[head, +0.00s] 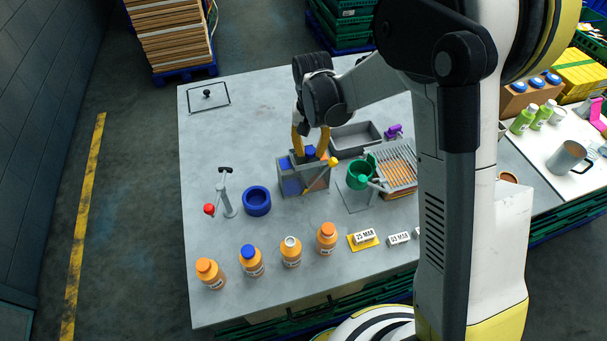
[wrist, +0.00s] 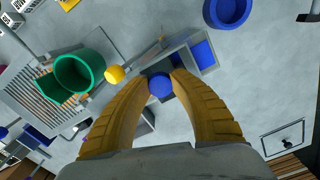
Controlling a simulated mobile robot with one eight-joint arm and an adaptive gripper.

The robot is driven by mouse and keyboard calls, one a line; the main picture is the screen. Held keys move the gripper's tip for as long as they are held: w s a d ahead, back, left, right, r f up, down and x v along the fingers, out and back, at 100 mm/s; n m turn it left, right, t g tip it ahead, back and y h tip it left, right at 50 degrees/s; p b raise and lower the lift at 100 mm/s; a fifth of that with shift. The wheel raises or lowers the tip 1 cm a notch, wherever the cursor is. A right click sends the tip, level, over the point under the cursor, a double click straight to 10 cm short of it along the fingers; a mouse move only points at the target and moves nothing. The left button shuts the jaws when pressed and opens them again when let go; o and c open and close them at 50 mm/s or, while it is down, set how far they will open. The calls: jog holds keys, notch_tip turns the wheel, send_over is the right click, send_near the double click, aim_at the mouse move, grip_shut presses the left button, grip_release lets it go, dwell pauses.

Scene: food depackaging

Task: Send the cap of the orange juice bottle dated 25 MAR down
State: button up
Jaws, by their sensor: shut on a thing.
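My gripper (head: 310,148) is shut on a blue cap (wrist: 160,86). The cap is between the fingertips, over the grey box (head: 316,188); it also shows in the head view (head: 310,152). The box has a blue part and an orange part on its sides, and a yellow-knobbed lever (head: 333,162) beside it. I cannot tell whether the cap touches the box. An orange juice bottle (head: 291,258) stands uncapped at the table front, with a pale open neck. Its label is too small to read. A card reading 25 MAR (head: 364,237) lies on a yellow plate.
Other orange bottles stand in the front row: one blue-capped (head: 251,264), two orange-capped (head: 211,276) (head: 326,240). A blue ring-shaped bowl (head: 257,201), a red-knobbed stand (head: 227,195), a green cup (head: 360,176) and a slatted rack (head: 396,165) surround the box.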

jog(key=o, duration=0.7)
jog(key=shift+o, duration=0.2)
notch_tip(320, 180, up, 12)
jog(key=s+d+f+t+b, duration=0.3)
jog(key=s+d+f+b, duration=0.1)
jog(key=s+b, duration=0.4)
jog(key=s+d+f+n+t+b, duration=0.1)
jog(key=s+d+f+t+b, duration=0.3)
jog(key=s+d+b, duration=0.3)
jog(key=s+f, duration=0.1)
jog(key=s, duration=0.4)
jog(key=shift+s+d+n+b, duration=0.25)
jog(key=shift+d+n+b, duration=0.05)
jog(key=shift+b, duration=0.05)
